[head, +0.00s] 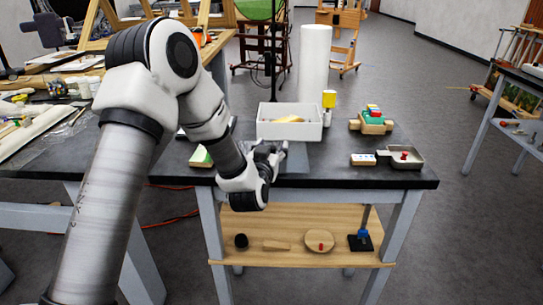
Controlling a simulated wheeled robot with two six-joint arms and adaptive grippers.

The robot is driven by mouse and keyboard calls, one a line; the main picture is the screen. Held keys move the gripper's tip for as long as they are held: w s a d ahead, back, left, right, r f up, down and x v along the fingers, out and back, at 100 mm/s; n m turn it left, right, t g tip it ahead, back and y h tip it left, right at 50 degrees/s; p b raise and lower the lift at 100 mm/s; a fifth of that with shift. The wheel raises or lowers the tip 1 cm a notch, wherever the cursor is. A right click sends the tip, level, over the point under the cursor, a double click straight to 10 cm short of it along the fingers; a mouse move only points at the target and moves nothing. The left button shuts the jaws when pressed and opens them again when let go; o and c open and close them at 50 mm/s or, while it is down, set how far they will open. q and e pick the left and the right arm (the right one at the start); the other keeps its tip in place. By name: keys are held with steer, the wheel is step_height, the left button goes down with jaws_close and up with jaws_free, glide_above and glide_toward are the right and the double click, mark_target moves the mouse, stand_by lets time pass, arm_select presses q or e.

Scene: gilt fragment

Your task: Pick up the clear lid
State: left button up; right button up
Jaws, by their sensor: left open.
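I cannot make out a clear lid in the head view; it may be hidden behind my left arm or too faint to see. My left gripper (280,152) is open at the front part of the dark table, just in front of a white open box (275,131). A grey flat piece (297,160) lies beside the fingers, partly covered by them. I cannot tell whether the fingers touch anything. My right gripper is out of view.
A yellow-topped bottle (328,100) stands by the box. A wooden holder (372,125) with coloured items is at back right, a metal pan (405,158) at front right. A shelf (285,254) is below.

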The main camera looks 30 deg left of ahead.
arm_select(q)
jaws_close()
